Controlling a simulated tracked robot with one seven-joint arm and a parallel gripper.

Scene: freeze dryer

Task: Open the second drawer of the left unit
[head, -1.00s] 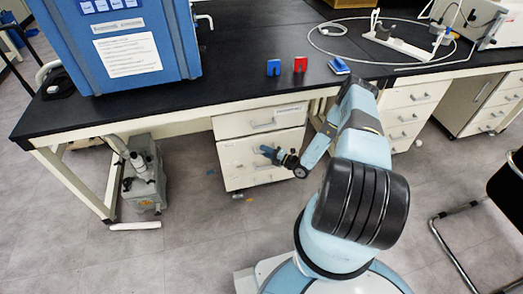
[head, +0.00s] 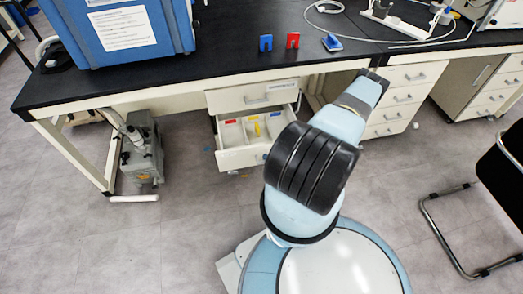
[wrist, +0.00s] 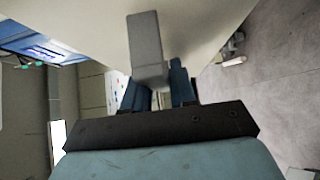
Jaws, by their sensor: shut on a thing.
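The left unit (head: 215,100) is a white drawer unit under the black bench. Its top drawer (head: 275,97) is shut. Its second drawer (head: 238,159) stands pulled out, showing a divided inside with red, yellow and blue pieces. In the head view my arm covers the right end of its front and hides my gripper. In the wrist view my gripper (wrist: 153,88) shows close up, its dark blue fingers shut at a grey bar that appears to be the drawer's handle (wrist: 147,48), against a pale panel. The exact contact is partly hidden.
A second drawer unit (head: 405,95) stands to the right under the bench. A grey pump (head: 143,155) is on the floor at left. A black chair (head: 510,165) is at right. Floor before the drawer is clear.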

